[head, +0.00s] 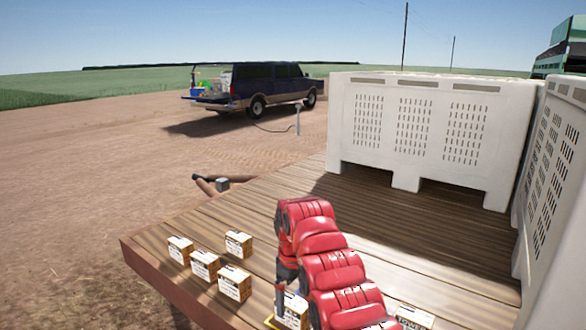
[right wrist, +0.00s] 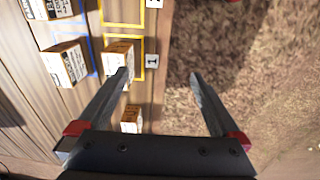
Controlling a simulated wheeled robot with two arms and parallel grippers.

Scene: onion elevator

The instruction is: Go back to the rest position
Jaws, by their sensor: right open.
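My right gripper (head: 281,300) hangs from the red arm over the front part of the wooden deck in the head view. In the right wrist view its two fingers (right wrist: 160,76) are wide apart with nothing held between them. One fingertip overlaps a small labelled box (right wrist: 118,54) standing in a yellow outline; I cannot tell whether it touches. The other finger is over bare ground past the deck edge. My left gripper is not in view.
Several small boxes (head: 235,284) stand on the wooden deck (head: 200,222), left of my right arm. Large white slotted bins (head: 430,130) stand at the back and right. A dark pickup (head: 270,85) is parked beyond. The deck's middle is partly clear.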

